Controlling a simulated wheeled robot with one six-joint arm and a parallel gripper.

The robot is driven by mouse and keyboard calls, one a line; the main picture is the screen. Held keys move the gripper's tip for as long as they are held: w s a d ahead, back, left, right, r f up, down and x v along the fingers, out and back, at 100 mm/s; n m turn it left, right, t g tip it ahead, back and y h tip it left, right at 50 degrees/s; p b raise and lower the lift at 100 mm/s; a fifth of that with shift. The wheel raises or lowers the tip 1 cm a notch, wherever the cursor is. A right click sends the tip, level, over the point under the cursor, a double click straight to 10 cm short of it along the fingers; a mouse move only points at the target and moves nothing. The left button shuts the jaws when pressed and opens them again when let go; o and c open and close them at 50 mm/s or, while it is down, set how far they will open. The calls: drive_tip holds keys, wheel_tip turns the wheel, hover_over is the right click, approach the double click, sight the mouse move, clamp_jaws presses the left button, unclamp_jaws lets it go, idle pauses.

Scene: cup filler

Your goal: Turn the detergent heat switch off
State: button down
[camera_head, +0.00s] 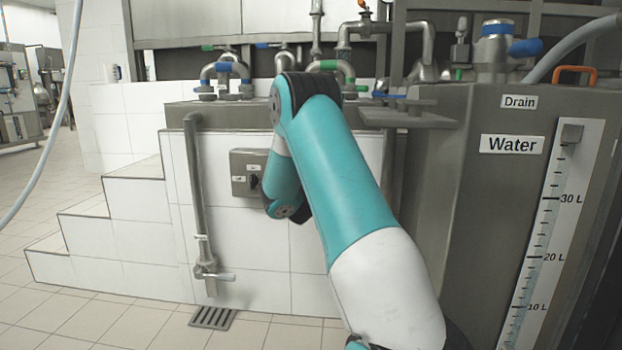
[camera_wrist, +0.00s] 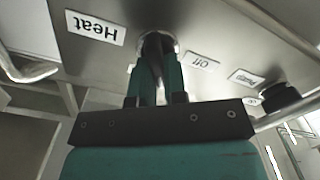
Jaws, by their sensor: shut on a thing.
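In the wrist view, the heat switch (camera_wrist: 154,47) is a small knob on a metal panel. A white "Heat" label (camera_wrist: 95,27) is at its left and a white "Off" label (camera_wrist: 203,62) at its right, both upside down. My gripper (camera_wrist: 157,78) has its teal fingers shut on the knob, which they partly hide. Which way the knob points is hard to tell. In the head view my arm bends down in front of the tiled wall, and my gripper is hidden behind it.
A second black knob (camera_wrist: 279,97) is on the same panel, to the right. In the head view, a grey switch box (camera_head: 242,160) is just left of my arm. The water tank (camera_head: 480,195) stands close on the right. A vertical pipe (camera_head: 196,190) and white steps (camera_head: 125,225) are left.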

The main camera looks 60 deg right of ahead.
drive_tip(key=shift+w+a+f+n+p, duration=0.1)
drive_tip(key=shift+f+n+p, duration=0.1)
drive_tip(key=shift+n+p, duration=1.35)
drive_tip(key=shift+w+a+f+n+p, duration=0.15)
drive_tip(key=shift+n+p, duration=0.6)
drive_tip(key=shift+n, duration=1.5)
drive_tip(key=shift+w+d+f+n+p, duration=0.1)
drive_tip(key=shift+f+n+p, duration=0.1)
drive_tip(key=shift+n+p, duration=1.35)
drive_tip(key=shift+a+n+b, duration=0.1)
drive_tip(key=shift+n+b, duration=0.25)
drive_tip(key=shift+n, duration=0.2)
drive_tip(key=c, duration=1.2)
unclamp_jaws()
drive_tip(key=shift+o, duration=0.2)
drive_tip(key=shift+s, duration=0.1)
drive_tip(key=b+v, duration=1.3)
drive_tip(key=v, duration=0.4)
drive_tip(key=shift+b, duration=0.4)
drive_tip(key=shift+s+a, duration=0.1)
drive_tip(key=shift+a, duration=0.05)
